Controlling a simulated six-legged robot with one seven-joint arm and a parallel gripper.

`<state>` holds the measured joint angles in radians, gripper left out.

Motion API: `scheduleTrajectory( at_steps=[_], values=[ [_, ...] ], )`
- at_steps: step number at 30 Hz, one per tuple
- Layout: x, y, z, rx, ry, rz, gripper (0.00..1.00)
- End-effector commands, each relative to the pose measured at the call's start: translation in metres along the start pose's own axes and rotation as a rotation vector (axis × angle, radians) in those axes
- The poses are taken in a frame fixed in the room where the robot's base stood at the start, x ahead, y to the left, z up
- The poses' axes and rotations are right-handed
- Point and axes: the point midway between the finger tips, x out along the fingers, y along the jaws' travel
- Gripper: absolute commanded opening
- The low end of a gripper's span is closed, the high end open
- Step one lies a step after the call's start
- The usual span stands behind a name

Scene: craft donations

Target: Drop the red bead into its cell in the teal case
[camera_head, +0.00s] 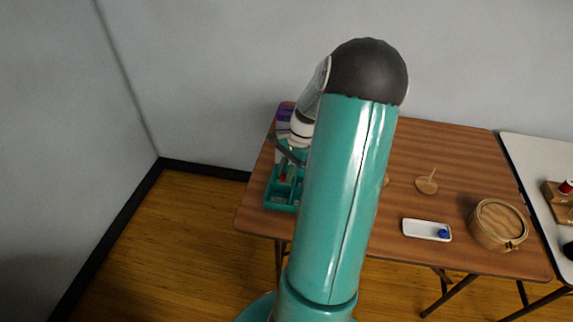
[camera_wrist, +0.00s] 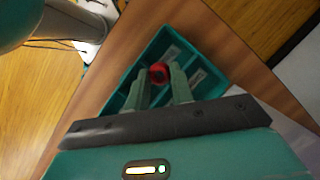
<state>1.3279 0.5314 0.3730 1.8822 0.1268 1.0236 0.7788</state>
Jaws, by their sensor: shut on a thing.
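The teal case (camera_head: 280,207) stands at the left end of the brown table, and its divided cells show in the wrist view (camera_wrist: 203,50). Some cells hold pale labels, too small to read. My gripper (camera_wrist: 160,77) is shut on the red bead (camera_wrist: 159,71), which sits between the two fingertips. In the wrist view the bead appears over the inner part of the case; its exact height and cell cannot be told.
On the brown table (camera_head: 455,150) are a white tray (camera_head: 418,228) with a blue item (camera_head: 443,233), a round wooden box (camera_head: 485,235) and a small wooden stand (camera_head: 427,185). A purple item (camera_head: 284,113) is behind the case. A white table (camera_head: 545,155) stands at the right.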

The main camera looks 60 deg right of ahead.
Motion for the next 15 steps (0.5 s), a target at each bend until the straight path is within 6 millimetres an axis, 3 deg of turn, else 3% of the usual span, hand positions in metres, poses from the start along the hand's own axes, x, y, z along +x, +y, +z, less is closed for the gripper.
scheduleTrajectory(
  at_steps=[13,14,15],
  values=[
    [0.0106,0.0000,-0.0042,0.000,0.000,-0.001,0.02],
    [0.0106,0.0000,-0.0042,0.000,0.000,0.000,0.29],
    [0.0106,0.0000,-0.0042,0.000,0.000,0.000,0.37]
  ],
)
